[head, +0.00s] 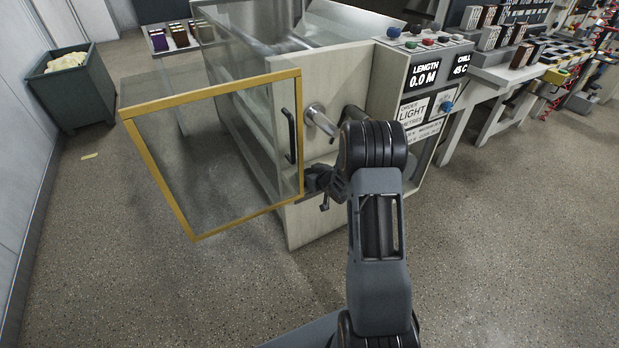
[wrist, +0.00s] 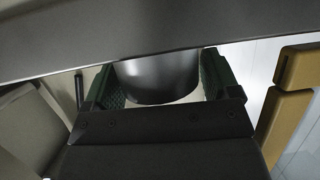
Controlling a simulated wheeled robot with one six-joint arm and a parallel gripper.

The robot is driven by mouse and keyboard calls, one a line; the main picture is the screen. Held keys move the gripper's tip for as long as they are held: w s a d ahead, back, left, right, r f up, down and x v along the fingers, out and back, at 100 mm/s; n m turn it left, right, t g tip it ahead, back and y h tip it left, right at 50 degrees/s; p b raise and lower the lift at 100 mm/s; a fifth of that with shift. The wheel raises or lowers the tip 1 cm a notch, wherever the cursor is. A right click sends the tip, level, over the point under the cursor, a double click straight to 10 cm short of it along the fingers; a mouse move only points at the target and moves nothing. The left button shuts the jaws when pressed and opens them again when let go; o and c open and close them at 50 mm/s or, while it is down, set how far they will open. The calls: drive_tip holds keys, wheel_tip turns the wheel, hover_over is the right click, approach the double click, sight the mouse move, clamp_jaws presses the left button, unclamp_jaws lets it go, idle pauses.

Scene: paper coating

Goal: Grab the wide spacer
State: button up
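In the wrist view, a dark grey, rounded metal piece (wrist: 160,78) shows between the two green-padded fingers of my gripper (wrist: 160,70). It may be the wide spacer, but its upper part is hidden behind a grey bar and I cannot be sure. The fingers are well apart, one on each side of it, with pale slivers beside its lower edge. In the head view, my gripper (head: 322,182) is low against the machine's pale end panel, beside the open door. A metal peg with a round face (head: 316,113) sticks out of the panel above it. I cannot pick out the spacer there.
The yellow-framed glass door (head: 215,160) stands open just left of my gripper, with a black handle (head: 290,135). The machine's control panel (head: 425,80) is to the right. A green bin (head: 72,92) stands at far left. The speckled floor in front is clear.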

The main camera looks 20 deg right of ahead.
drive_tip(key=c, duration=0.6)
